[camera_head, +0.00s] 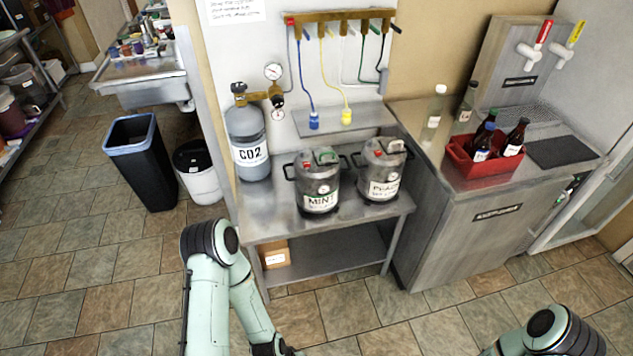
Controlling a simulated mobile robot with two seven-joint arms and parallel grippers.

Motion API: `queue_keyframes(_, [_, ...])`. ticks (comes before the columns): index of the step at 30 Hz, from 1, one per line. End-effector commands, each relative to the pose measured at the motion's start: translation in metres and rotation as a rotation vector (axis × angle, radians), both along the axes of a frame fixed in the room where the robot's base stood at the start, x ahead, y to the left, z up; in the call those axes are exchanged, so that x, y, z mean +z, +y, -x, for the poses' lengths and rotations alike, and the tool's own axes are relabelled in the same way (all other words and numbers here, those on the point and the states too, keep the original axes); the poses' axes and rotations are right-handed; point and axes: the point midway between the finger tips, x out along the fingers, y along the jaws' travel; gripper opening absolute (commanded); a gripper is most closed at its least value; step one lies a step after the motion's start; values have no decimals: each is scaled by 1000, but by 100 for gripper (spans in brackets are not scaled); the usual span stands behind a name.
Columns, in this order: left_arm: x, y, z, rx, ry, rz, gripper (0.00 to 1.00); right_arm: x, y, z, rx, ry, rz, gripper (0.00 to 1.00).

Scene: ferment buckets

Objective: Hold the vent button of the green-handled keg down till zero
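The grey keg labelled MINT (319,190) stands upright on a steel table and has a green handle (327,157) on its lid. A small red spot shows on the lid beside the handle; I cannot tell whether it is the vent button. Any gauge reading is too small to read. My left arm is low in front of the table, well short of the keg. Only a dark part at its end (272,346) shows at the bottom edge, and its fingers cannot be made out. My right arm is at the lower right; its gripper is out of the picture.
A second keg labelled PEACH (383,178), with a pale handle, stands close right of the MINT keg. A CO2 cylinder (247,140) with gauges stands to the left. Blue and yellow hose ends hang behind. A red crate of bottles (480,165) sits on the right counter (500,195).

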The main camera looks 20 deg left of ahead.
Motion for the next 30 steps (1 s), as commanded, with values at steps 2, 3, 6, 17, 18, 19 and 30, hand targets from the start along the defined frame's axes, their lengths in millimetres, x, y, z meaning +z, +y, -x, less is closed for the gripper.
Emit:
queue_keyframes(2, [0, 0, 0, 0, 0, 0, 100, 0, 0, 0, 0, 0, 0, 43])
queue_keyframes(3, [0, 0, 0, 0, 0, 0, 100, 0, 0, 0, 0, 0, 0, 43])
queue_keyframes(6, [0, 0, 0, 0, 0, 0, 67, 0, 0, 0, 0, 0, 0, 43])
queue_keyframes(17, [0, 0, 0, 0, 0, 0, 0, 0, 0, 0, 0, 0, 0, 43])
queue_keyframes(18, [0, 0, 0, 0, 0, 0, 0, 0, 0, 0, 0, 0, 0, 43])
queue_keyframes(19, [0, 0, 0, 0, 0, 0, 0, 0, 0, 0, 0, 0, 0, 43])
queue_keyframes(30, [0, 0, 0, 0, 0, 0, 0, 0, 0, 0, 0, 0, 0, 43])
